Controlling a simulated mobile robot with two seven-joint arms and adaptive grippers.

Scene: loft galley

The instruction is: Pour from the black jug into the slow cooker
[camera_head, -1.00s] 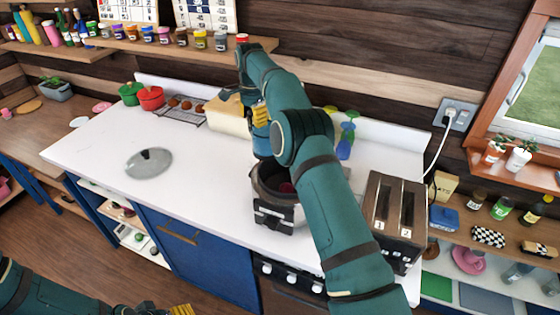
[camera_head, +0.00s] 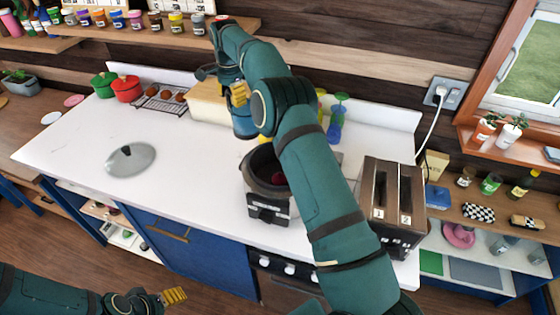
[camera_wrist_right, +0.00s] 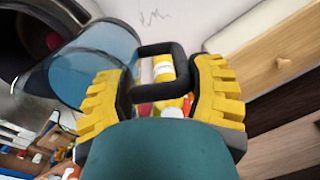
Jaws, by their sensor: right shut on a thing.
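My right gripper (camera_head: 238,93) is shut on the black handle of the jug (camera_head: 243,122). The jug's body looks blue and see-through, and the wrist view (camera_wrist_right: 92,66) shows it with the black handle between the yellow fingers (camera_wrist_right: 165,85). The jug is just behind and left of the slow cooker (camera_head: 268,212); its exact tilt is unclear. The cooker is open, with something dark red inside; my right arm covers part of it. Its dark opening also shows in the wrist view (camera_wrist_right: 22,42). My left gripper (camera_head: 173,296) is low at the left front, jaw state unclear.
A glass lid (camera_head: 131,159) lies on the white counter, left of the cooker. A toaster (camera_head: 392,205) stands to the right. A pale box (camera_head: 207,102), a rack (camera_head: 160,98) and red and green pots (camera_head: 126,89) line the back. The counter's left middle is clear.

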